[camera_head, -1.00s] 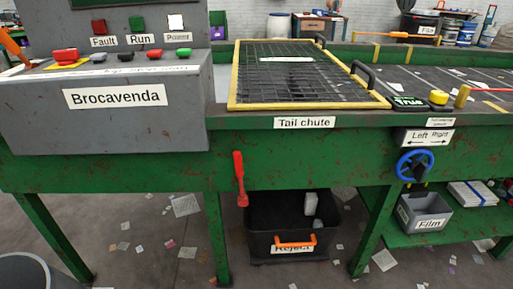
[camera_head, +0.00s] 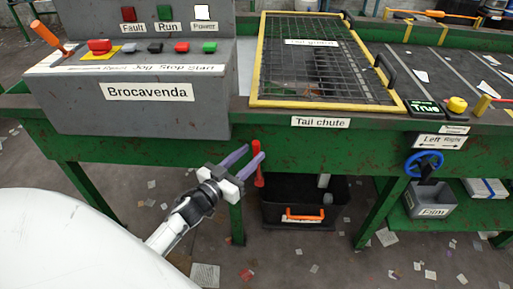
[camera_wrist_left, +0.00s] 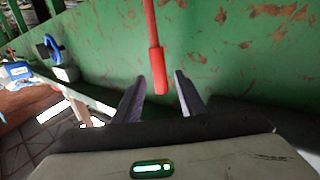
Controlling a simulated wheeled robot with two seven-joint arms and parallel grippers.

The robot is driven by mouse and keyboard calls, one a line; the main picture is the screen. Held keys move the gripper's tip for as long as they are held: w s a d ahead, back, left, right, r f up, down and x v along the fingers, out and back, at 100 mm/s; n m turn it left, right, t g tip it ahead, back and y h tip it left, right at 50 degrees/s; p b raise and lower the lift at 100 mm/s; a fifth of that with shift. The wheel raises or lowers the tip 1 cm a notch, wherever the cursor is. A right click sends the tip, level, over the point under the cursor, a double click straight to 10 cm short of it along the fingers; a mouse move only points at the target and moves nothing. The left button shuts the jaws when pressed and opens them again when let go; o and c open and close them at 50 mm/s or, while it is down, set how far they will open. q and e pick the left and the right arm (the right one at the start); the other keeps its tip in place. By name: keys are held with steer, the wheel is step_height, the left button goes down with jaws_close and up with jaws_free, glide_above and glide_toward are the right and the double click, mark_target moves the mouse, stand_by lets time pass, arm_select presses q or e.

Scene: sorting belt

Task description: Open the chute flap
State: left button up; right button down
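A red lever (camera_head: 257,176) hangs down the green front of the belt frame, left of and below the "Tail chute" label (camera_head: 321,122). In the left wrist view the lever (camera_wrist_left: 158,72) ends in a thicker red grip. My left gripper (camera_head: 255,151) is at the lever; its two purple fingers are apart. In the left wrist view the grip's lower end shows between the fingers (camera_wrist_left: 160,78), with gaps on both sides. The chute lies under a yellow-framed mesh guard (camera_head: 256,60); I cannot clearly make out the flap. My right gripper is not in view.
A grey Brocavenda control box (camera_head: 148,115) stands at the left. A black bin (camera_head: 272,209) with an orange handle sits below the chute. A blue handwheel (camera_head: 424,163) and a grey Film box (camera_head: 431,199) are at the right. Paper scraps litter the floor.

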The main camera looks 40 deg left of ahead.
mark_target(254, 151)
arm_select(q)
steer(key=shift+w, duration=1.9)
steer(key=shift+d, duration=0.1)
jaws_close()
